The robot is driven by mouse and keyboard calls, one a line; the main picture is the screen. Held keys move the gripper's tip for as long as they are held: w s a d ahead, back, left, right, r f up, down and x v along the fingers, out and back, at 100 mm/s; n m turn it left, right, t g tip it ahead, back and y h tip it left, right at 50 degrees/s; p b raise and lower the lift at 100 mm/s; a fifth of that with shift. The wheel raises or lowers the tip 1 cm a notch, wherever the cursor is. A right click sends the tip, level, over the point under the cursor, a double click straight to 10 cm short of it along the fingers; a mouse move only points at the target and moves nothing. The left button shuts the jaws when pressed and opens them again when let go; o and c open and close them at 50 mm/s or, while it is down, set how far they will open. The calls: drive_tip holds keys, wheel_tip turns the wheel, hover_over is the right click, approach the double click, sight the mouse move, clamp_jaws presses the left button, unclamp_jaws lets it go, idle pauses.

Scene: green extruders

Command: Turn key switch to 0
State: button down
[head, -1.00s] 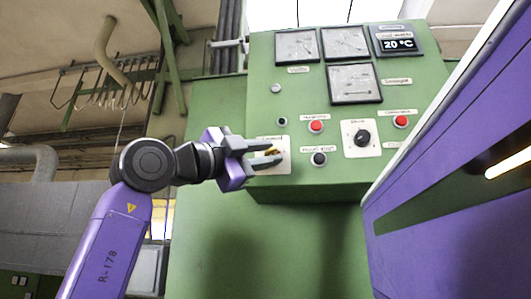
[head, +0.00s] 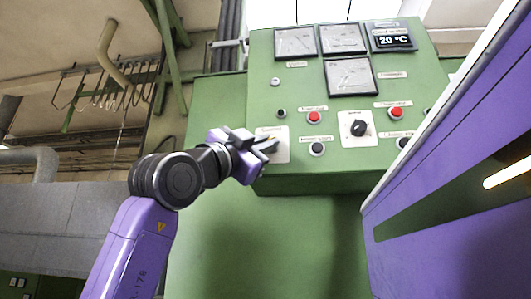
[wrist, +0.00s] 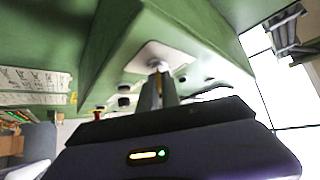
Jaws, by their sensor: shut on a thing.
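The key switch plate (head: 282,132) is a white square at the lower left of the green panel. My gripper (head: 270,148) reaches it from the left with its two grey fingers closed and tilted. The fingers are shut on the key of the switch and hide most of it in the head view. In the wrist view, my gripper (wrist: 158,90) points at the white plate (wrist: 178,53), with its fingertips at the round silver switch (wrist: 158,64). I cannot read the switch position or its label.
To the right on the panel are a red button (head: 313,117), a black button (head: 317,149), a black rotary knob (head: 358,128) and another red button (head: 396,113). Gauges (head: 343,39) sit above. A purple cabinet (head: 455,190) stands close on the right.

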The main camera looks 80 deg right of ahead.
drive_tip(key=n+t+h+b, duration=0.1)
drive_tip(key=n, duration=0.1)
drive_tip(key=n+t+h+b, duration=0.1)
drive_tip(key=n+t, duration=0.1)
drive_tip(key=n, duration=0.1)
drive_tip(key=n+t+h+b, duration=0.1)
drive_tip(key=n+t+h, duration=0.1)
drive_tip(key=shift+s+f, duration=0.3)
drive_tip(key=shift+f, duration=0.05)
drive_tip(key=shift+s+r+n+t+h+b, duration=0.1)
drive_tip(key=shift+n+t+h+b, duration=0.4)
drive_tip(key=shift+n+t, duration=1.7)
drive_tip(key=shift+n+t+h+b, duration=0.3)
drive_tip(key=shift+n+t+b, duration=0.35)
drive_tip(key=shift+n+t, duration=1.55)
drive_tip(key=shift+d+n, duration=0.1)
drive_tip(key=shift+n, duration=0.7)
drive_tip(key=c, duration=1.6)
unclamp_jaws()
drive_tip(key=shift+o, duration=0.2)
drive_tip(key=b+v, duration=0.2)
drive_tip(key=v, duration=0.5)
drive_tip(key=shift+a+f, duration=0.2)
drive_tip(key=shift+a, duration=0.15)
